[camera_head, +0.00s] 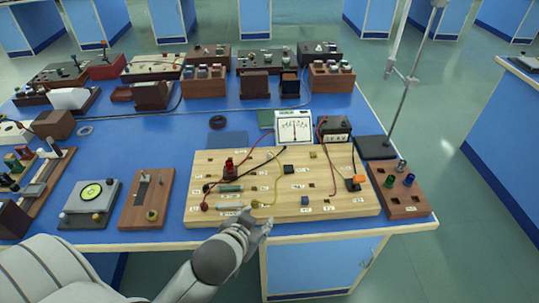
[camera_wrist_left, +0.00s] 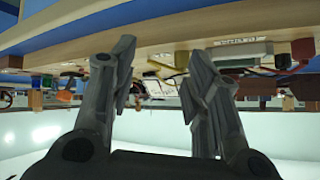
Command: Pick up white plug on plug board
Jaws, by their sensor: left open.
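The wooden plug board (camera_head: 335,200) lies at the front of the blue bench, with several small parts and wires on it. A pale, whitish cylinder (camera_head: 230,206) sits near its front left, in front of a green cylinder (camera_head: 230,188); it looks like the white plug, but it is small. My left gripper (camera_head: 258,225) is at the board's front edge, right of the pale cylinder. In the left wrist view my left gripper (camera_wrist_left: 163,72) has its fingers apart with nothing between them. That view appears upside down, with the board (camera_wrist_left: 170,50) along the top. My right gripper is not in view.
A white meter (camera_head: 294,127) and a dark box (camera_head: 334,129) stand behind the board. A brown block with coloured knobs (camera_head: 400,192) is at its right. A switch board (camera_head: 146,199) is at its left. A stand (camera_head: 375,147) rises at the right.

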